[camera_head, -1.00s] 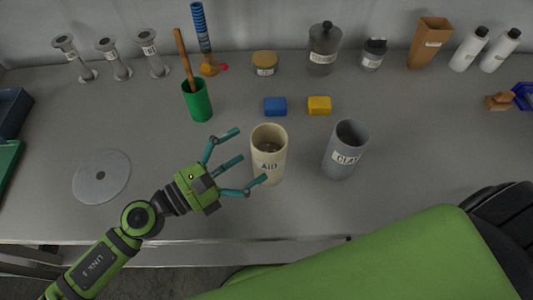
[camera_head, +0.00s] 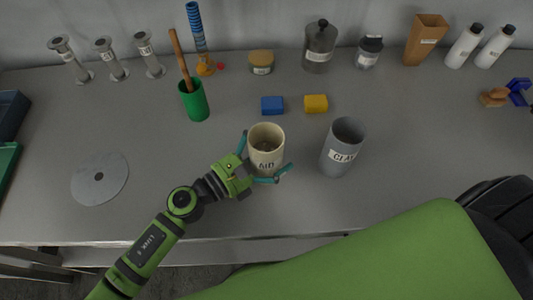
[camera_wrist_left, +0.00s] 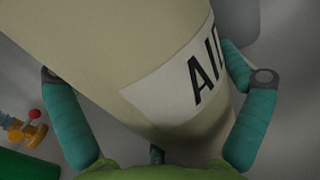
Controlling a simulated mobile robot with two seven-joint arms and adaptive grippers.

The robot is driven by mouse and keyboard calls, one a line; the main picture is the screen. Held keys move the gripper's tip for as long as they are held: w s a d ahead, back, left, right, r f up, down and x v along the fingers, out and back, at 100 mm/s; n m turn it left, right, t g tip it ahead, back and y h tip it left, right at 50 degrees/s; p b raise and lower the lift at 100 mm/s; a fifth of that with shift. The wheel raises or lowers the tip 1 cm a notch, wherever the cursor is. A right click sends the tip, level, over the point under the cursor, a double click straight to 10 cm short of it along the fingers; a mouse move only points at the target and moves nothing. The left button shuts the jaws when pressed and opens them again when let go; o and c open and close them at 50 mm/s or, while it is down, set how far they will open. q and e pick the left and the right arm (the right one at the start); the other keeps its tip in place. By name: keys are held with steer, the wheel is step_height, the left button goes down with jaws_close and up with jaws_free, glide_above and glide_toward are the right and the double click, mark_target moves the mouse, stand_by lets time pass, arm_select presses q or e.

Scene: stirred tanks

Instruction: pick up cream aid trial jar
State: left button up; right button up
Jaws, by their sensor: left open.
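The cream jar labelled AID (camera_head: 266,146) stands upright on the grey bench in the head view. It also fills the middle of the left wrist view (camera_wrist_left: 135,65), with its label facing right. My left gripper (camera_head: 262,160) is open around the jar's near side. One finger lies to the left of the jar and another passes in front of its lower right. In the left wrist view the teal fingers of the left gripper (camera_wrist_left: 160,120) stand on both sides of the jar. Whether they touch it is unclear. My right gripper is not in view.
A grey CLAY jar (camera_head: 343,148) stands just right of the cream jar. Blue (camera_head: 272,105) and yellow (camera_head: 316,104) blocks lie behind. A green cup (camera_head: 194,101) holds a brown stick at the left. A grey disc (camera_head: 99,179) lies at the front left. Bottles line the back.

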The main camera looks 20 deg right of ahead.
arm_select(q)
steer(key=c, duration=0.9)
